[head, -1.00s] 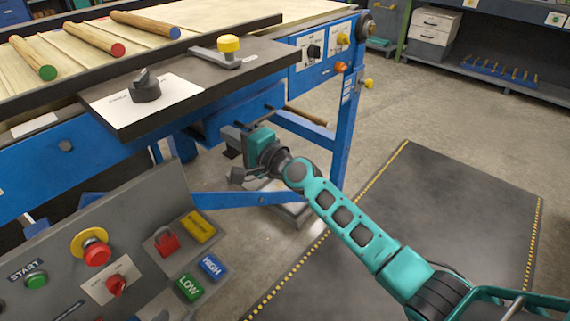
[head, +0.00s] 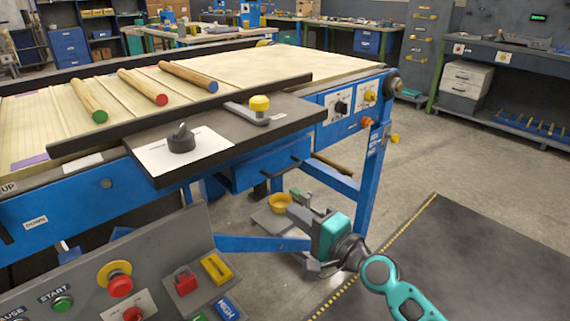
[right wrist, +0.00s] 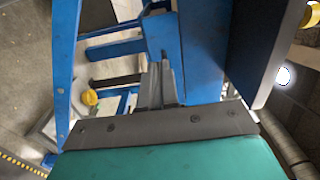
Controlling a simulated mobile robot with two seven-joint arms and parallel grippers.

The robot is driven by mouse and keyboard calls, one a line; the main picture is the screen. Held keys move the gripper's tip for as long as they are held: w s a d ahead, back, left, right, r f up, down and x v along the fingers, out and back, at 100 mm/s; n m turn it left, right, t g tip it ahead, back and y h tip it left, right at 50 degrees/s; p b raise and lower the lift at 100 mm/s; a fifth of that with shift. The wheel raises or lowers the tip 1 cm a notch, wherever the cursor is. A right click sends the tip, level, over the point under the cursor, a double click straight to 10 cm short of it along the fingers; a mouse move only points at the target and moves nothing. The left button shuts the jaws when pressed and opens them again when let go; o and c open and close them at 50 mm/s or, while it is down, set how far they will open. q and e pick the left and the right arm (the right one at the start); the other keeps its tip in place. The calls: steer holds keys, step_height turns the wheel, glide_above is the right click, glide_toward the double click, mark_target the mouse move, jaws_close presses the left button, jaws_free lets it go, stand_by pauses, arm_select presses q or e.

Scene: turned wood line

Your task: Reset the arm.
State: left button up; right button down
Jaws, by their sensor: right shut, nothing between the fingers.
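My right gripper (head: 297,210) is shut and empty, on the teal right arm that comes in from the lower right in the head view. It is in front of the blue bench frame (head: 345,185), below the drawer (head: 262,170). In the right wrist view the closed fingers (right wrist: 158,85) point up the picture, with blue bench parts (right wrist: 190,50) behind and beside them. I cannot tell whether they touch the bench. My left gripper is not in view.
A dark plate with a black knob (head: 181,138) and a yellow-topped lever (head: 259,104) juts from the bench. Green-, red- and blue-ended rods lie on top. A control panel (head: 150,270) stands lower left. The floor mat (head: 450,260) at right is clear.

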arm_select(q)
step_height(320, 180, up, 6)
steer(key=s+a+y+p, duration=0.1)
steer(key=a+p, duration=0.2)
steer(key=p, duration=0.7)
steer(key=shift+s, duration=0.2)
arm_select(e)
steer(key=s+d+f+n+g+h, duration=0.1)
steer(key=s+d+f+n+h, duration=0.2)
steer(key=s, duration=0.4)
steer(key=s+d+f+n+g+h, duration=0.1)
steer(key=s+d+f+n+h, duration=0.2)
steer(key=s, duration=0.5)
steer(key=s+d+f+n+g+h, duration=0.1)
steer(key=s+d+f+n+h, duration=0.2)
steer(key=s+n, duration=0.4)
steer(key=shift+s+d+f, duration=0.2)
steer(key=shift+d+f, duration=0.4)
steer(key=shift+d, duration=0.55)
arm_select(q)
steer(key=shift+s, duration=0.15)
arm_select(e)
steer(key=shift+a, duration=0.15)
